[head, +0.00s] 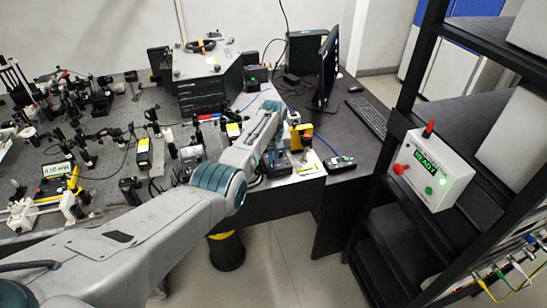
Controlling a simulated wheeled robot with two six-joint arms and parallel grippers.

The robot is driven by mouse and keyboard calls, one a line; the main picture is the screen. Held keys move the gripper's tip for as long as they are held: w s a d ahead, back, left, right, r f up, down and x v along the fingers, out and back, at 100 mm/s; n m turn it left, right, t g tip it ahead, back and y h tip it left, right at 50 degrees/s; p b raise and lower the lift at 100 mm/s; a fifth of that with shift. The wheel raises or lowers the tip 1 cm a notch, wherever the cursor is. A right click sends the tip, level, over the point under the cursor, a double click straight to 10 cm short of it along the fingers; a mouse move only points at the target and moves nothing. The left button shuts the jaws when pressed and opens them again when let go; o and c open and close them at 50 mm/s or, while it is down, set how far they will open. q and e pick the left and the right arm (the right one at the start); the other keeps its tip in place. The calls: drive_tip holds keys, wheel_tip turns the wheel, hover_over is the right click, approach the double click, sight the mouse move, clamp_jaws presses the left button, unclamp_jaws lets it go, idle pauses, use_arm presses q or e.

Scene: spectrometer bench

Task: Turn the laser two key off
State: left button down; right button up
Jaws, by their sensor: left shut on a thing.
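My left arm reaches in from the lower left over the dark bench, and its forearm bends down near the bench's right front corner. My left gripper (278,163) is low there, shut, beside small laser control gear. A yellow and red unit (302,132) stands just right of it. A pale plate with a yellow label (308,168) lies next to it. The laser two key is not clearly visible; the fingers and the wrist hide the spot where the gripper is closed. My right gripper is not in view.
Optics and mounts crowd the left of the bench. A monitor (328,68) and keyboard (369,118) stand at the back right. A black power strip (341,161) lies near the front edge. A white box with a green READY display (432,170) is on the black rack at right.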

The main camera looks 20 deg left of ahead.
use_arm(q)
drive_tip(key=shift+w+r+n, duration=0.1)
drive_tip(key=shift+n, duration=0.9)
drive_tip(key=c, duration=1.6)
unclamp_jaws()
drive_tip(key=shift+r, duration=0.1)
drive_tip(key=shift+r+b, duration=1.35)
drive_tip(key=shift+r, duration=3.95)
drive_tip(key=shift+f, duration=0.1)
